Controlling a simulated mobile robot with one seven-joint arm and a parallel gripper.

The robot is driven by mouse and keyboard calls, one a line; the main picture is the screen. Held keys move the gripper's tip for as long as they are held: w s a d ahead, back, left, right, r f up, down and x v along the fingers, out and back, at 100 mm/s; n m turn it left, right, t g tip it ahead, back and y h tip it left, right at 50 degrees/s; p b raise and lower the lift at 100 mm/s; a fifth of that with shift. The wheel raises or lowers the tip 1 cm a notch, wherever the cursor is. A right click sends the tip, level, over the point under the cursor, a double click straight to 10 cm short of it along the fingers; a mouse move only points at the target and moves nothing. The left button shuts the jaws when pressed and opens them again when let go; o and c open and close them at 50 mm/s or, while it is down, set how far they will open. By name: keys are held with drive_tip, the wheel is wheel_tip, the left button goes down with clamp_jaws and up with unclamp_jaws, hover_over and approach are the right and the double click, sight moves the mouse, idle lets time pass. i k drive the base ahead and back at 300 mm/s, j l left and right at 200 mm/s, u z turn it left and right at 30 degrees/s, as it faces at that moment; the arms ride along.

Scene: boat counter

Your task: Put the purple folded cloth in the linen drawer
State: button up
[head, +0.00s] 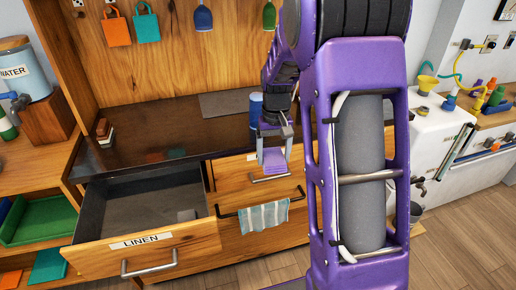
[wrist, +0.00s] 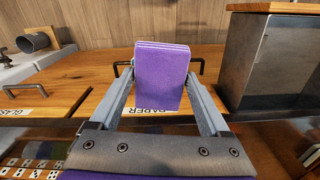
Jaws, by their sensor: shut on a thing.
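The purple folded cloth (head: 274,163) is held in my gripper (head: 274,147), in front of the counter's front edge and to the right of the open drawer. In the wrist view the cloth (wrist: 162,78) stands upright between the two fingers of my gripper (wrist: 160,88), which press on its sides. The linen drawer (head: 140,240), labelled LINEN, is pulled open at the lower left. Its grey floor is largely bare, with a small pale patch near the right side. The cloth is outside the drawer, apart from it.
A striped towel (head: 264,216) hangs on a rail right of the open drawer. A blue can (head: 256,108) stands on the dark counter (head: 180,133) behind my gripper. A water dispenser (head: 25,75) stands at the left. My arm hides the middle right.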

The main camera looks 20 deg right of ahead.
sight(155, 218)
drive_tip(key=i+l, duration=0.1)
drive_tip(key=i+u, duration=0.15)
drive_tip(key=u, duration=0.7)
drive_tip(key=i+u, duration=0.4)
drive_tip(key=i, duration=0.1)
